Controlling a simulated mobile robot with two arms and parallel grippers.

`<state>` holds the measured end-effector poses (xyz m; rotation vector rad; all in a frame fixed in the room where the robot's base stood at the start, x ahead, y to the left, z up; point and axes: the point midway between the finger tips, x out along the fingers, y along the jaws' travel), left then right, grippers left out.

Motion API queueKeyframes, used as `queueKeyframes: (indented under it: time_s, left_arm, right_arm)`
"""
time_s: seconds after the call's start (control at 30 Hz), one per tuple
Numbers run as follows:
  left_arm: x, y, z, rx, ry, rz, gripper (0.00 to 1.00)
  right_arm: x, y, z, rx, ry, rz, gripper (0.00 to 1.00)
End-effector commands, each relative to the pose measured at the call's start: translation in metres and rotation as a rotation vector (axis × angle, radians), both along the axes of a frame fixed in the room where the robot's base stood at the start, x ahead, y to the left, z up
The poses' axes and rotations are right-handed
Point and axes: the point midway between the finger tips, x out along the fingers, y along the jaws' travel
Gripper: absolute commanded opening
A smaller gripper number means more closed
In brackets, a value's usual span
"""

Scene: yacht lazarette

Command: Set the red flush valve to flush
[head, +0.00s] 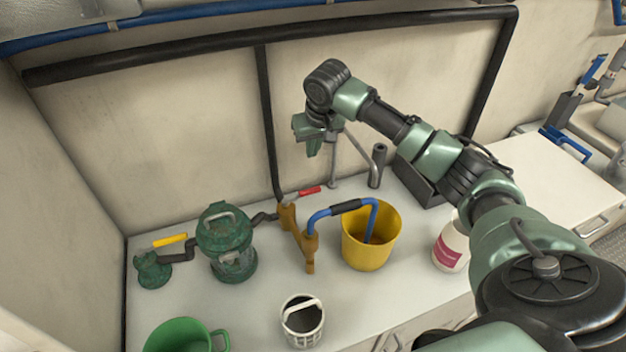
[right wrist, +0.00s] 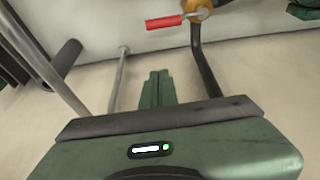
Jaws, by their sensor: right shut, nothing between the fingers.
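The red flush valve shows as a short red lever (head: 310,190) on a brass fitting (head: 287,214) at the back of the white counter. The lever points right in the head view. The lever also shows at the top of the right wrist view (right wrist: 163,22), sticking out left from the brass fitting (right wrist: 199,11). My right gripper (head: 312,148) is in the air above the lever, near the back wall. Its green fingers (right wrist: 158,76) are together and empty, apart from the lever. My left gripper is not in view.
A green strainer (head: 226,243) with a yellow-handled valve (head: 170,240) stands left. A blue hose (head: 325,212) runs from the brass fitting into a yellow bucket (head: 368,252). A white bottle (head: 450,246), strainer basket (head: 303,326) and green mug (head: 180,338) stand nearby. Pipes line the wall.

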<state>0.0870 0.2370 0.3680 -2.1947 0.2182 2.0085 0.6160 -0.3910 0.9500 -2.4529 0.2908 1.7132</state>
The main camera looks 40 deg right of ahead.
Motion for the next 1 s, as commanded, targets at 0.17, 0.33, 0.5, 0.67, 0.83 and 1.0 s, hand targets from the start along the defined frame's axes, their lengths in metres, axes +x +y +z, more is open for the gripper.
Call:
queueKeyframes:
  time_s: [0.17, 0.33, 0.5, 0.67, 0.83, 1.0]
  left_arm:
    - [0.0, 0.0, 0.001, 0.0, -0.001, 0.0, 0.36]
    - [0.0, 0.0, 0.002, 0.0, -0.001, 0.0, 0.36]
    - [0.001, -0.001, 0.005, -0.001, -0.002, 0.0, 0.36]
    - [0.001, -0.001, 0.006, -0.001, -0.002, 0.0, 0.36]
    - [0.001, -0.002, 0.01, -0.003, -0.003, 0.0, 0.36]
    - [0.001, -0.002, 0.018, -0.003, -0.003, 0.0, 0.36]
  right_arm:
    - [0.0, 0.0, -0.001, 0.0, 0.0, 0.0, 0.0]
    - [0.005, -0.001, -0.015, 0.001, 0.003, -0.001, 0.0]
    - [0.016, -0.003, -0.045, 0.001, 0.003, -0.001, 0.0]
    - [0.026, -0.006, -0.073, 0.0, 0.002, 0.0, 0.0]
    - [0.03, -0.008, -0.094, -0.002, 0.002, 0.001, 0.0]
    - [0.01, -0.003, -0.097, -0.003, 0.001, 0.002, 0.0]
